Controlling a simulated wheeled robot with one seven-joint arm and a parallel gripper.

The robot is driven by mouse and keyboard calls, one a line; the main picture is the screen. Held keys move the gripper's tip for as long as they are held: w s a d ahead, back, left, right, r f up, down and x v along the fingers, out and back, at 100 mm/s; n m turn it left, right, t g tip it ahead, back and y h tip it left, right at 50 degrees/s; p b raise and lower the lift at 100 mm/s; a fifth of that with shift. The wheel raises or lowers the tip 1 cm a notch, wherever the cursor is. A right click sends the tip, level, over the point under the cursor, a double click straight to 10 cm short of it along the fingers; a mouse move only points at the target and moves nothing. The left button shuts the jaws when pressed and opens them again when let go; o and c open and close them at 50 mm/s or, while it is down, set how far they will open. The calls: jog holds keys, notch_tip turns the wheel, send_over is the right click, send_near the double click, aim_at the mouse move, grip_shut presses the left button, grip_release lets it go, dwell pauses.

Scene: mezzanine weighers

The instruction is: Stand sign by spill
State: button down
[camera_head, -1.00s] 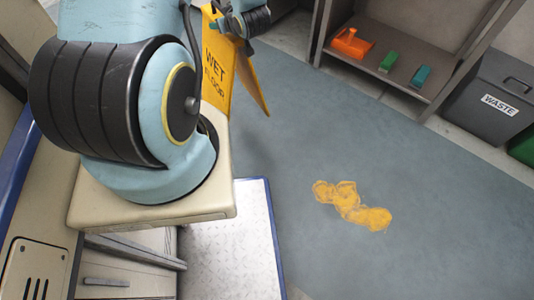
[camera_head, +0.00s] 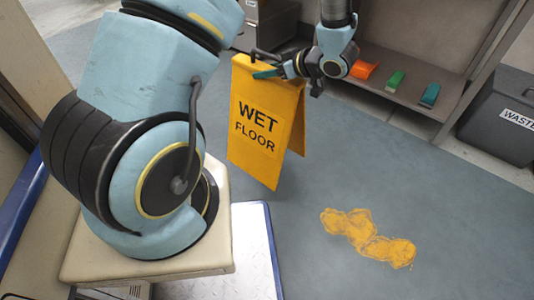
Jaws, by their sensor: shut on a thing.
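The yellow sign (camera_head: 265,120) reads "WET FLOOR" and is upright, its two panels spread apart at the bottom. It is left of and beyond the orange-yellow spill (camera_head: 368,237) on the floor, with clear floor between them. My gripper (camera_head: 266,67) is at the sign's top edge, shut on it. The arm reaches in from the upper right of the sign. I cannot tell whether the sign's bottom edges touch the floor.
A low shelf (camera_head: 400,98) at the back holds an orange item (camera_head: 364,69), a green block (camera_head: 395,80) and a teal block (camera_head: 430,95). A grey waste bin (camera_head: 500,115) stands at the right. Blue-grey floor (camera_head: 455,200) around the spill is clear.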

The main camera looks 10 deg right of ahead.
aim_at(297, 96)
notch_tip(297, 96, down, 10)
jog(key=b, duration=0.3)
jog(key=shift+r, duration=0.25)
jog(key=shift+f, duration=0.1)
jog(key=shift+c, duration=1.2)
grip_release()
jog(key=shift+f+b, duration=0.1)
jog(key=shift+b, duration=0.2)
jog(key=shift+s+d+r, duration=0.1)
jog(key=shift+r, duration=0.2)
jog(key=p+v, duration=0.3)
jog(key=v, duration=0.8)
jog(key=shift+s+d+r+p, duration=0.15)
jog(key=shift+s+d+p, duration=0.05)
jog(key=shift+p, duration=0.1)
